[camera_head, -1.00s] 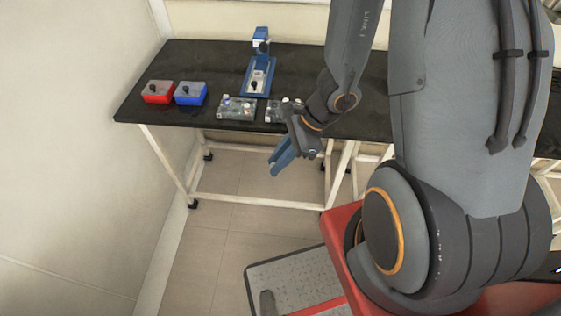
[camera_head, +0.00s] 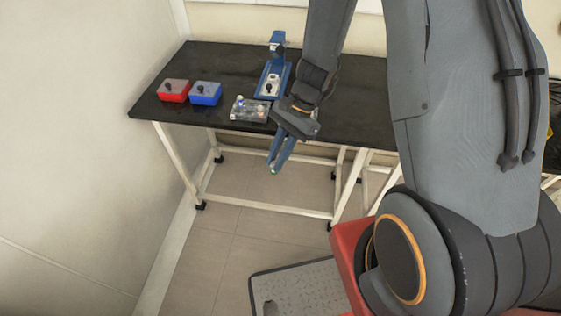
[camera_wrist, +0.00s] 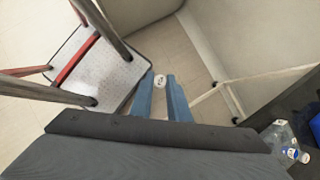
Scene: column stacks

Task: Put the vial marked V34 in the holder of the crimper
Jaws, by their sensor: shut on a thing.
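My gripper (camera_head: 279,167) is in front of the bench's front edge, fingers pointing down over the floor. In the wrist view its blue fingers (camera_wrist: 163,97) are shut on a vial (camera_wrist: 160,81), whose pale round top carries a dark marking too small to read surely. In the head view only a small greenish bit of the vial (camera_head: 275,171) shows at the fingertips. The blue crimper (camera_head: 273,72) stands upright at the back of the bench, with a pale holder part (camera_head: 269,88) low on its base. The gripper is in front of the crimper and apart from it.
The black bench (camera_head: 340,110) bears a red box (camera_head: 173,93), a blue box (camera_head: 205,95) and a clear rack (camera_head: 249,110) with several vials. A rack with vials (camera_wrist: 281,133) shows at the wrist view's right edge. Bare bench top lies right of the gripper.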

